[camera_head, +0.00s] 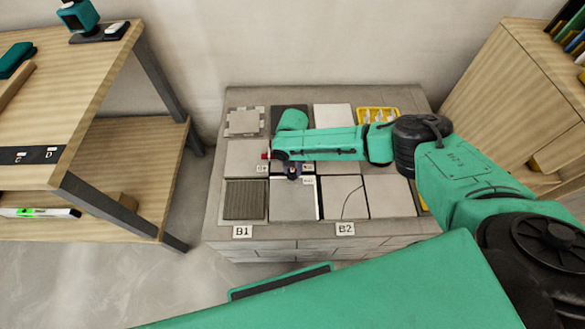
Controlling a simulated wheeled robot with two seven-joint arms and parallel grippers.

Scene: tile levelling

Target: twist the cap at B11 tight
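A tiled block (213,216) stands in the middle of the view, with grey, white and dark tiles on top. My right gripper (292,174) is over the middle of the tiles, at the end of the green arm that comes in from the right. It is small and dark here, and whether its fingers are open or shut does not show. A small red piece (266,156) shows at its left side; I cannot tell whether this is the cap at B11. Small labels near it are too small to read. My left gripper is not in view.
Plates B1 (242,232) and B2 (345,229) are on the block's front edge. A yellow tray (361,115) sits at its back right. A wooden table (95,85) stands at left, with a lower shelf (150,170). A wooden cabinet (490,80) stands at right.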

